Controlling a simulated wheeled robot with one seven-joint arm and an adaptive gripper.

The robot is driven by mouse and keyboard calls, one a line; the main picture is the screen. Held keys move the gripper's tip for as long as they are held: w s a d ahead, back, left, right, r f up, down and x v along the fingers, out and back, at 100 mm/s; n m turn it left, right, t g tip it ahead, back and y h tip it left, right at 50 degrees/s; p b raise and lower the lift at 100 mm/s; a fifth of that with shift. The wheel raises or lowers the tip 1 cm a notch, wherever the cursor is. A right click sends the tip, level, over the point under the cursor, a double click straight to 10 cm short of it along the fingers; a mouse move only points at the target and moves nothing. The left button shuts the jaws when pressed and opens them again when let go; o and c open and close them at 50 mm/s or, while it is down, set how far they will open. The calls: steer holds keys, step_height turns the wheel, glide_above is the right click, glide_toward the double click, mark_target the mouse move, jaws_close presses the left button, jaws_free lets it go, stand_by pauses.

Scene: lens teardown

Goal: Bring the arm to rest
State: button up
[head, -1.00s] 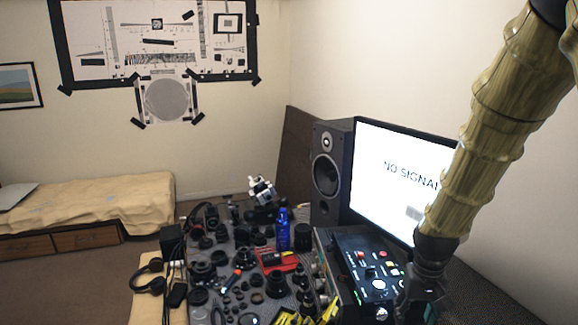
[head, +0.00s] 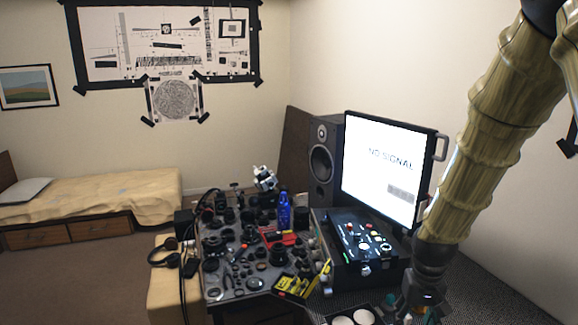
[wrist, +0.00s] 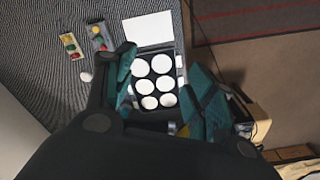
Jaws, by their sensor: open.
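My arm comes down from the upper right of the head view, bamboo-like in look. My gripper (head: 420,306) hangs at its lower end, low in the head view, in front of the black control box and partly cut off by the frame edge. In the wrist view my gripper (wrist: 160,92) shows two dark teal fingers spread wide apart, with nothing held between them. Below and beyond the fingers lies an open case (wrist: 128,62) with several white round discs in it. The case (head: 335,321) also shows at the bottom edge of the head view.
A monitor (head: 375,195) reading "NO SIGNAL", a speaker (head: 322,172) and a control box (head: 350,258) stand beside my arm. Open floor (head: 90,285) lies to the left.

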steer(key=s+a+f, duration=0.1)
steer(key=s+f, duration=0.3)
steer(key=f, duration=0.5)
steer(key=s+a+f, duration=0.1)
steer(key=s+f, duration=0.3)
steer(key=f, duration=0.6)
steer(key=s+a+f+n, duration=0.1)
steer(key=s+a+f, duration=0.1)
steer(key=s+f, duration=0.7)
steer(key=s+a+f, duration=0.3)
steer(key=s+f, duration=0.3)
steer(key=s, duration=0.6)
step_height(320, 180, down, 9)
steer(key=b, duration=0.9)
steer(key=shift+d+f, duration=0.15)
steer(key=shift+d, duration=0.05)
